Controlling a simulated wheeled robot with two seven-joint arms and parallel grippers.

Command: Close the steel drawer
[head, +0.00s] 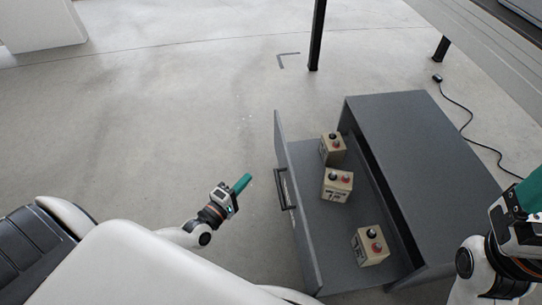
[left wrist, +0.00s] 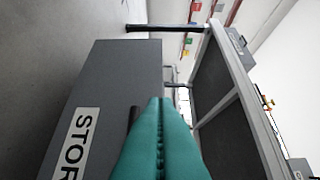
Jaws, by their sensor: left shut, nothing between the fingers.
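The steel drawer (head: 297,215) is pulled out to the left of its dark grey cabinet (head: 420,150), and its inside is open to view. A black handle (head: 285,188) is on its front panel. My left gripper (head: 242,183) is shut and empty, left of the handle with a gap between them. In the left wrist view, the closed teal fingers (left wrist: 160,140) point past a grey panel (left wrist: 95,85) with a white label reading "STOR". My right gripper (head: 530,190) is at the right edge, cut off by the frame, beside the cabinet; its fingertips are not clear.
Three beige boxes with red and black knobs (head: 333,148) (head: 337,184) (head: 370,245) stand in the drawer. A table with black legs (head: 317,35) is behind. A black cable (head: 470,115) lies right of the cabinet. The concrete floor left of the drawer is clear.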

